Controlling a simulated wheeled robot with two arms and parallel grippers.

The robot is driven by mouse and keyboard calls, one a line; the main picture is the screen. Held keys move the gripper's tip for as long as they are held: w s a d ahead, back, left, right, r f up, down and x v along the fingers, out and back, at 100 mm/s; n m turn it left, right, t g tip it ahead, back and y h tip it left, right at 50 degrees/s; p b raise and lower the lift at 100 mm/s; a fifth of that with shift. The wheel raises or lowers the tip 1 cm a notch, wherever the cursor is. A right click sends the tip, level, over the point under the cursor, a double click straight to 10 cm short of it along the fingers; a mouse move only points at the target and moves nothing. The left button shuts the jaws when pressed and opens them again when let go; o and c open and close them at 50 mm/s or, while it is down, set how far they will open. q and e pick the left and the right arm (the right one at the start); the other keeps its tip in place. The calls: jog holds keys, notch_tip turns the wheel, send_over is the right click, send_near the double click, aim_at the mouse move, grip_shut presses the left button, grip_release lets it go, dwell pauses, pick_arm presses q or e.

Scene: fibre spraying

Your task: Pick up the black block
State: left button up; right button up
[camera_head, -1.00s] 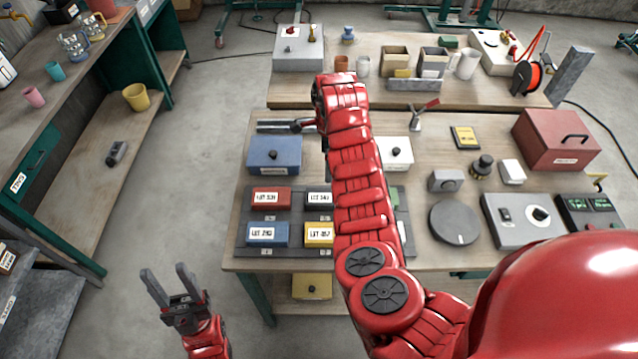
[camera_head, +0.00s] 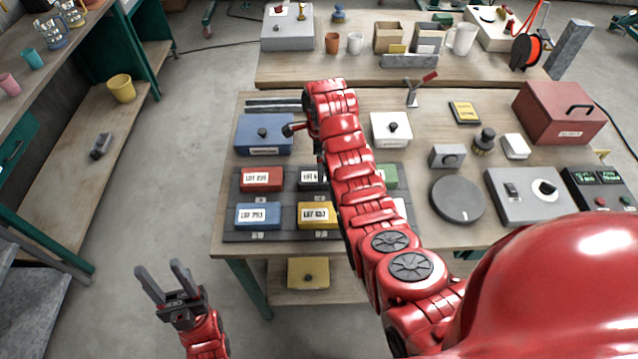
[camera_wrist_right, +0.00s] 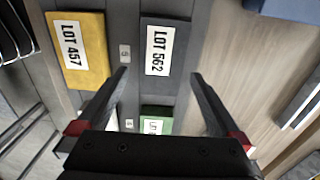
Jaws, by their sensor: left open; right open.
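The black block labelled LOT 562 (camera_wrist_right: 177,48) lies on the grey tray, between and just beyond my right gripper's fingertips in the right wrist view. In the head view the black block (camera_head: 310,179) sits in the tray's back row, its right side hidden by my right arm. My right gripper (camera_wrist_right: 158,76) is open and empty above the tray, and the arm hides its fingers in the head view. I cannot tell its height over the block. My left gripper (camera_head: 160,267) is open and empty, low at the left, off the table.
The grey tray (camera_head: 285,236) also holds a red block (camera_head: 262,179), a blue block (camera_head: 258,215), a yellow block (camera_head: 318,215) and a green block (camera_head: 388,176). A blue box (camera_head: 262,134) and a white box (camera_head: 391,129) stand behind it. A grey disc (camera_head: 458,199) is right.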

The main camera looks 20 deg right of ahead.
jog(key=shift+f, duration=0.3)
jog(key=shift+f+b, duration=0.5)
notch_tip(320, 180, down, 3)
jog(key=p, duration=0.2)
jog(key=shift+w+a+p, duration=0.1)
jog(key=shift+a+p, duration=0.05)
jog(key=shift+p, duration=0.25)
jog(key=shift+w+f, duration=0.1)
jog(key=shift+f, duration=0.2)
grip_shut()
